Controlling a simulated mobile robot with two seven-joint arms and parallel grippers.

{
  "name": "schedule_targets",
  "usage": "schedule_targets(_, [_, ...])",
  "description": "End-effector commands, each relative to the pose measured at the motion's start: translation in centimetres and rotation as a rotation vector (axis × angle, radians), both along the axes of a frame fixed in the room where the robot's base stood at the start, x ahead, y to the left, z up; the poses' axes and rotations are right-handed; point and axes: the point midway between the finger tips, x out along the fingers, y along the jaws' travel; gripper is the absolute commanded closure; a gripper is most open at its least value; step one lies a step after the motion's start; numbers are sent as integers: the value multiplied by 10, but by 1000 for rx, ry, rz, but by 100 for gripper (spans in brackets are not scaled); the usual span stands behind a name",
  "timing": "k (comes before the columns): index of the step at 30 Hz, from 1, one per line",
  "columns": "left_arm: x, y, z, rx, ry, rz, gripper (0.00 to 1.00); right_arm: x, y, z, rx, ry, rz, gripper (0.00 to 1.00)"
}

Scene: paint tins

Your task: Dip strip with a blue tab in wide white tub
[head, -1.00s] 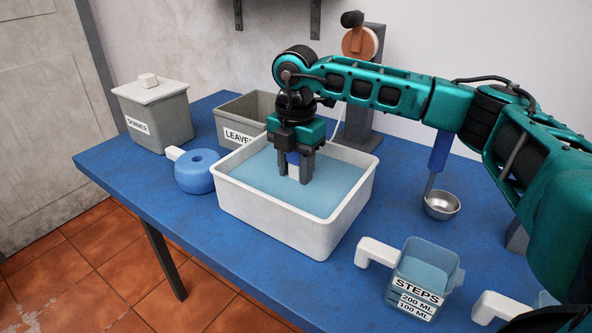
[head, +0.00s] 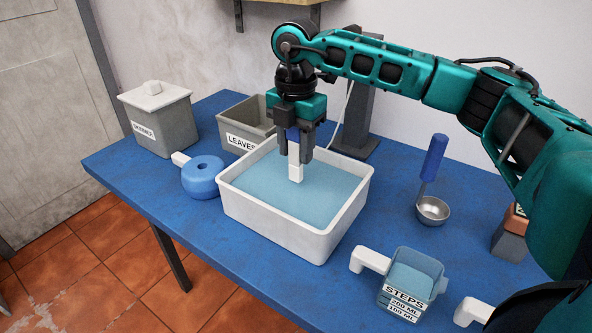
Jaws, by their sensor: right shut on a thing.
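The tub holds pale blue liquid (head: 330,190). The strip's lower end shows whole against the liquid; it looks clear of the surface, though the gap is hard to judge. My left gripper is not in view.
A blue round pot (head: 205,178) stands left of the tub. Behind are a grey bin labelled LEAVES (head: 236,130) and a lidded grey bin (head: 165,125). At right are a ladle (head: 432,207) and a STEPS measuring jug (head: 405,285). Blue table (head: 330,285) is clear in front.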

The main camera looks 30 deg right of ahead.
Motion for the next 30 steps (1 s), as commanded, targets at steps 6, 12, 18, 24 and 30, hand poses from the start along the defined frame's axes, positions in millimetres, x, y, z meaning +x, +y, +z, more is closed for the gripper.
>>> schedule_targets(6, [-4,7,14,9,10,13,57,0,0,27,0,0,0,89])
schedule_targets(12, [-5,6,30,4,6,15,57,0,0,47,0,-1,0,89])
schedule_targets(18, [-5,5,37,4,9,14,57,0,0,57,0,0,0,89])
schedule_targets(24, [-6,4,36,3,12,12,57,0,0,57,0,0,0,89])
schedule_targets(30, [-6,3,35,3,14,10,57,0,0,57,0,0,0,89])
